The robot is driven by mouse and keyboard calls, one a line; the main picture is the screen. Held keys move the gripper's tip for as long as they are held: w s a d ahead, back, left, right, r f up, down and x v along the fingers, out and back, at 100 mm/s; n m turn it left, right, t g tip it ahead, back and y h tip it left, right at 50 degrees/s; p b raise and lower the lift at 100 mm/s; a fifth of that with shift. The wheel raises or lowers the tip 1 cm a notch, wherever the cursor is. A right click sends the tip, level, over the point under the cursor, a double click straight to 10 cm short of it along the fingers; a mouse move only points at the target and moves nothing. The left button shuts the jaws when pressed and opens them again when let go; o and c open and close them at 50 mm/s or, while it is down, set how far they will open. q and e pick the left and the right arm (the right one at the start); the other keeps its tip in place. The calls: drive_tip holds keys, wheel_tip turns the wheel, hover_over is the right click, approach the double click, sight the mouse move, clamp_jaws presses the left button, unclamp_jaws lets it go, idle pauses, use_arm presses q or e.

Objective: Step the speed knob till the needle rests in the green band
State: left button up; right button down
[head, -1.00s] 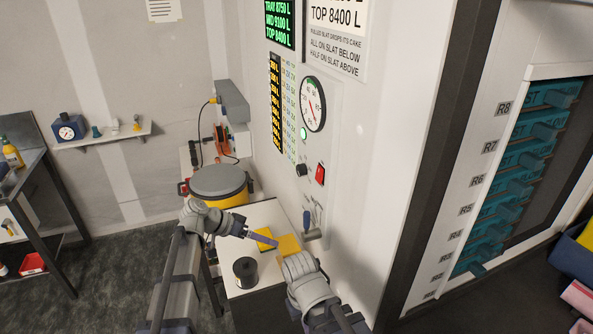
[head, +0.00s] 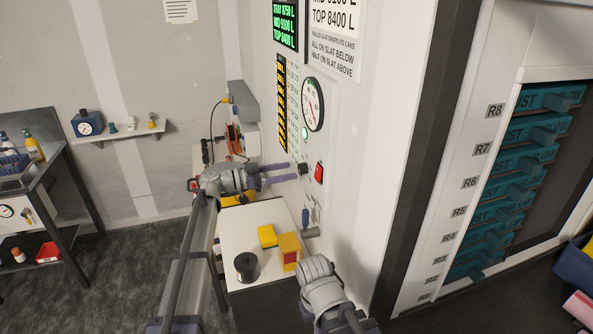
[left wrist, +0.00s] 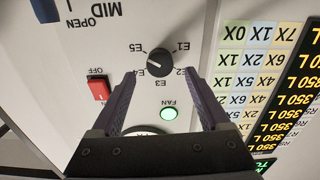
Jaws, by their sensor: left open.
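The black speed knob (head: 303,169) is on the white wall panel, left of a red switch. In the left wrist view the knob (left wrist: 159,62) appears upside down inside a ring of marks E1 to E5, its pale mark towards the E4–E5 side. My left gripper (head: 297,173) is open in front of the knob, its purple fingers pointing at the panel; contact cannot be told. The round gauge (head: 313,104) is above the knob; its needle and band are too small to read surely.
The red switch (left wrist: 98,88) sits beside the knob, and a lit green fan lamp (left wrist: 169,113) is near. Below are a white bench top (head: 265,216) with yellow blocks (head: 288,250) and a dark spool (head: 246,266). Teal slats (head: 520,160) stand at right.

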sight(299, 169)
use_arm(q)
drive_tip(key=shift+x, duration=1.95)
clamp_jaws()
